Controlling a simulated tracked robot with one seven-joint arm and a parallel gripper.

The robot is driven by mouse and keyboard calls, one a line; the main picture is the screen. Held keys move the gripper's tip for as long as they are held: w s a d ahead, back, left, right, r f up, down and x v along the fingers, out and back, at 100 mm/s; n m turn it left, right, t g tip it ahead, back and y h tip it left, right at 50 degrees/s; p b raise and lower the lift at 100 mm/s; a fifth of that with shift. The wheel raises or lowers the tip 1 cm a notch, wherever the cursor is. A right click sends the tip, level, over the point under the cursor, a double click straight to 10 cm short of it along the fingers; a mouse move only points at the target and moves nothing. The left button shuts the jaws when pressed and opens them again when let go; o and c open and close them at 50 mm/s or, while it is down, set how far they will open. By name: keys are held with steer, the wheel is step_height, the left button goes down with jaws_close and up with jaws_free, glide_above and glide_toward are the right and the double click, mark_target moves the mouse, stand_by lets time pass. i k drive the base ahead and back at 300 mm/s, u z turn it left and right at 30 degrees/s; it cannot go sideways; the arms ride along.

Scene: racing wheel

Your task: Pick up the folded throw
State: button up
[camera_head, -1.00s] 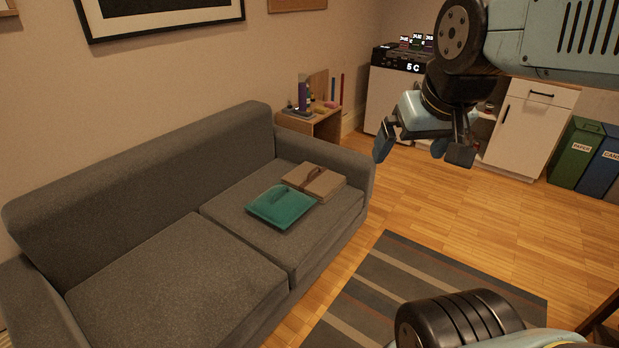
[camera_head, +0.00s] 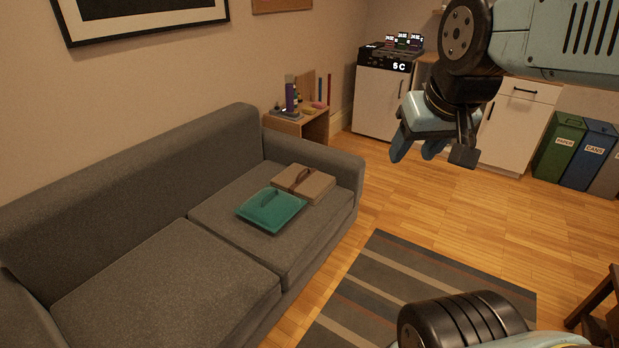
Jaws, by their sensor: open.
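Two flat folded-looking items lie side by side on the right seat of the grey sofa (camera_head: 150,290). One is a teal piece (camera_head: 270,211) with a raised loop or strip on top. The other is a tan, block-like piece (camera_head: 316,187) with a brown strap, just behind and to the right of it. I cannot tell for certain which one is the folded throw. My gripper (camera_head: 432,150) is open and empty, in the air at the upper right. In the picture it is to the right of both items and well apart from them.
A wooden side table (camera_head: 305,122) with bottles and small items stands behind the sofa's right arm. A striped rug (camera_head: 375,290) lies in front of the sofa. White cabinets (camera_head: 383,100) and bins (camera_head: 562,145) stand at the back. Wooden furniture is at lower right.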

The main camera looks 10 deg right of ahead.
mark_target(311, 184)
steer(key=u, duration=1.35)
steer(key=i, duration=0.1)
steer(key=z, duration=3.15)
steer(key=i, duration=2.4)
steer(key=u, duration=1.6)
steer(key=i, duration=0.1)
steer(key=u, duration=1.75)
